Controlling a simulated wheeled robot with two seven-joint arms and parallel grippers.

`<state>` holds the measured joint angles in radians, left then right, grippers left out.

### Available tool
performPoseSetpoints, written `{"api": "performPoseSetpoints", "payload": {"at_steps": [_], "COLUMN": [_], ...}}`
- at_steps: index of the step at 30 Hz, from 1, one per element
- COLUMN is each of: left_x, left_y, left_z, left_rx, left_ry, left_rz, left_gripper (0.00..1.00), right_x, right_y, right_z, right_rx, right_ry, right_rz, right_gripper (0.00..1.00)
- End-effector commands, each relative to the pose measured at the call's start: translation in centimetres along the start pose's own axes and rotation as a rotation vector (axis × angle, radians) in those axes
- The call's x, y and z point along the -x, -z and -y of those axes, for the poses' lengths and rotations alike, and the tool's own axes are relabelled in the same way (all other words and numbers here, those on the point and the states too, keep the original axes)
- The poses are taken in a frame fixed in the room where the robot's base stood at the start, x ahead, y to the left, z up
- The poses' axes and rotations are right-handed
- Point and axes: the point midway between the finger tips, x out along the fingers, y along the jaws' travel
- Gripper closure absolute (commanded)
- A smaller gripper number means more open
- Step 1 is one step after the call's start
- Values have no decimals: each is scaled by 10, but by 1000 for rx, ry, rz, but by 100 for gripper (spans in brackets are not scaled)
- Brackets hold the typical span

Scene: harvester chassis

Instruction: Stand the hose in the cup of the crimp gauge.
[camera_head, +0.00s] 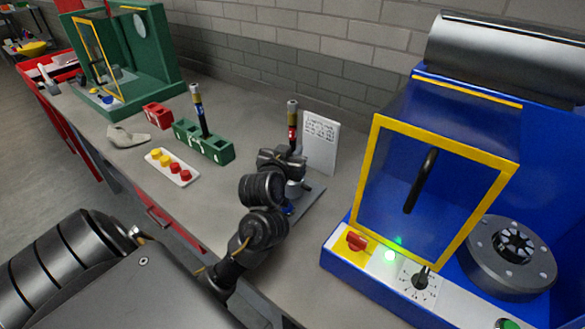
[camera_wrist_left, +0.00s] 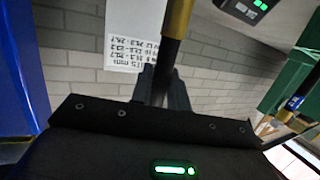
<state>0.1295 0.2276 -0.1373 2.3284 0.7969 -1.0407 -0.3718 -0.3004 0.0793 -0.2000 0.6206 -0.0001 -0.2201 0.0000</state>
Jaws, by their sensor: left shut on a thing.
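My left gripper (camera_head: 286,158) is shut on a hose (camera_head: 292,122), which stands roughly upright with a red band and a metal end at its top. In the left wrist view the hose (camera_wrist_left: 168,55) runs between the fingers (camera_wrist_left: 164,88), dark below a brass-coloured part. The crimp gauge's grey plate (camera_head: 314,194) lies on the bench just beyond my left wrist. A small grey cup-like part (camera_head: 294,189) shows beside the wrist, partly hidden. The hose's lower end is hidden, so I cannot tell whether it touches the cup. My right gripper is out of view.
A printed card (camera_head: 321,143) stands behind the hose. A green block (camera_head: 214,150) holds another hose (camera_head: 198,108). A white tray (camera_head: 173,168) has red and yellow caps. A blue machine (camera_head: 540,170) with a yellow-framed guard stands at right, a green one (camera_head: 150,50) at back left.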

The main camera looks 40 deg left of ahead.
Motion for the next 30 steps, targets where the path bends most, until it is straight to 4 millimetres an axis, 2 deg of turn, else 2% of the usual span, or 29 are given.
{"api": "performPoseSetpoints", "payload": {"at_steps": [2,10,24,25,30], "left_x": [0,-7,-8,-8,-8], "left_y": [0,-34,-40,-40,-40], "left_z": [0,0,0,0,0], "left_rx": [0,-4,0,1,1], "left_ry": [0,0,-1,-1,-1], "left_rz": [-2,0,-2,-1,-1], "left_gripper": [100,100,100,81,61], "right_x": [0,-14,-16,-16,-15], "right_y": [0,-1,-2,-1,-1], "right_z": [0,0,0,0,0], "right_rx": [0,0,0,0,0], "right_ry": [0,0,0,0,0], "right_rz": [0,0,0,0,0], "right_gripper": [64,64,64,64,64]}}
